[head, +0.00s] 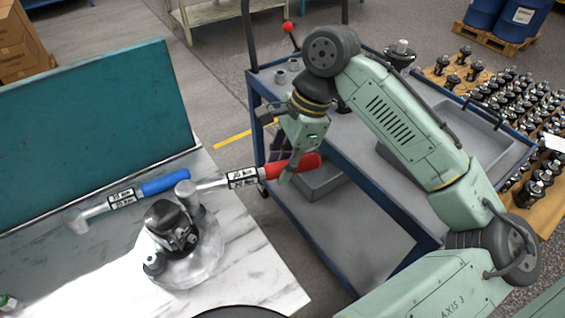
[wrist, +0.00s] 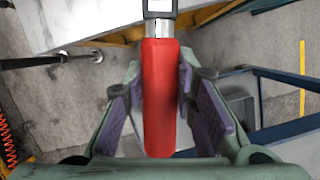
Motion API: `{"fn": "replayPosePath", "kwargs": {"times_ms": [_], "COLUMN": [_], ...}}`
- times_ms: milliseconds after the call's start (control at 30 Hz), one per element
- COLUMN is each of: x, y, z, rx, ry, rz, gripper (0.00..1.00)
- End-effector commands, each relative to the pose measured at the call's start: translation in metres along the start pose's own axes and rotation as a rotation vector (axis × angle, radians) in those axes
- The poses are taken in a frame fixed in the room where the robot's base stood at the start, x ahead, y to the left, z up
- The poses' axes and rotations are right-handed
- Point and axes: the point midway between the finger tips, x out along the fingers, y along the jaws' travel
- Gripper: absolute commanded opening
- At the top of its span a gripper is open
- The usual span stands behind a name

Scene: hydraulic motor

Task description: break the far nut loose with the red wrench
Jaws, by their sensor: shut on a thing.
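The red wrench (head: 243,179) extends left from my gripper (head: 284,170), roughly level, past the bench edge. My gripper is shut around its red handle, which also shows in the wrist view (wrist: 160,95) between the two finger pads. The wrench's grey head (head: 186,188) is at the upper right of the hydraulic motor (head: 172,226). The far nut is not visible; the wrench head covers that side, so I cannot tell whether it is seated. A near nut or bolt (head: 154,264) shows at the motor's front left.
A teal panel (head: 90,125) stands behind. A blue-framed cart (head: 345,235) stands right of the bench, under my arm. Motors fill pallets (head: 540,215) at far right.

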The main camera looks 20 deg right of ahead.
Motion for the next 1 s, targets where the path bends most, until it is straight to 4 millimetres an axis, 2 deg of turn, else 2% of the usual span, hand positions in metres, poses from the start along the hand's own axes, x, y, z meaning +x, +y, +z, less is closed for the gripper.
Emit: {"fn": "replayPosePath", "kwargs": {"times_ms": [433,1000], "x": [0.001,0.011], "y": [0.0,0.0], "z": [0.0,-0.003], "rx": [-0.001,0.0], "ry": [-0.001,-0.002], "rz": [0.0,-0.001], "gripper": [0.0,0.0]}}
